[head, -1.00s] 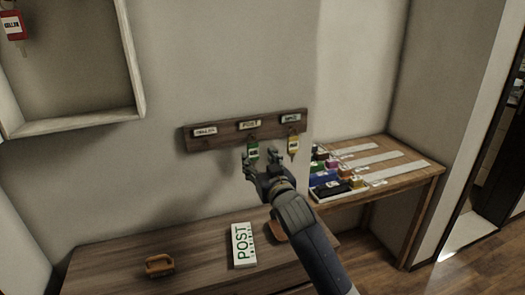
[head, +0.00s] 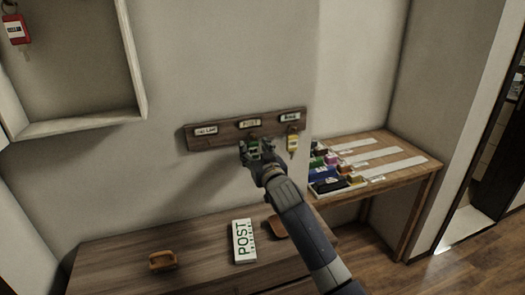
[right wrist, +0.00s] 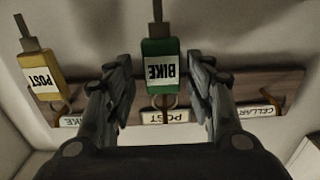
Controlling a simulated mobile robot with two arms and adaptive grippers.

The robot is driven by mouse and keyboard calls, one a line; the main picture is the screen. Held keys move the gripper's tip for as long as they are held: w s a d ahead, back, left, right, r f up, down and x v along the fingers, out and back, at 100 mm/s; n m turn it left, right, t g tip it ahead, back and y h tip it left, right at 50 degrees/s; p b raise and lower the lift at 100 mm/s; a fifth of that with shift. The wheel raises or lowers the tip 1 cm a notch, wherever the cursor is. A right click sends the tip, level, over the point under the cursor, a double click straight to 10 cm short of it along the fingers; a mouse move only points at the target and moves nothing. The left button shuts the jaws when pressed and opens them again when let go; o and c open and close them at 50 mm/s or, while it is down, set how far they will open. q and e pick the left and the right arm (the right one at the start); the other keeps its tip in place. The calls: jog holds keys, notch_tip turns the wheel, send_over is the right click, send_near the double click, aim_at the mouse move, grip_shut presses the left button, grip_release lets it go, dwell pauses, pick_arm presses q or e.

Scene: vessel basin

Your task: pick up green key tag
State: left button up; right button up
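The green key tag (right wrist: 161,68), labelled BIKE, hangs by its ring from the wooden key rack (head: 225,131), under the middle POST plate (right wrist: 165,117). My right gripper (right wrist: 161,78) is open, with one finger on each side of the green tag. In the right wrist view a gap shows between each finger and the tag. In the head view the gripper mostly covers the tag (head: 253,146). My left gripper is not in view.
A yellow key tag (head: 293,143), labelled POST, hangs just right of the green one. A red tag (head: 15,30) hangs in the open wall cabinet (head: 136,60). A white POST block (head: 244,241) lies on the wooden cabinet top (head: 200,255). A side table (head: 400,180) holds small coloured items.

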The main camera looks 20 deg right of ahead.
jog(key=c, duration=0.7)
jog(key=shift+o, duration=0.2)
jog(key=shift+r+b, duration=0.4)
jog(key=shift+r, duration=0.1)
jog(key=shift+s+r, duration=0.15)
jog(key=shift+r, duration=0.05)
jog(key=s+b, duration=0.4)
jog(key=s, duration=1.3)
jog(key=shift+s+d+b, duration=0.3)
jog(key=shift+s+b, duration=0.05)
jog(key=shift+s, duration=0.05)
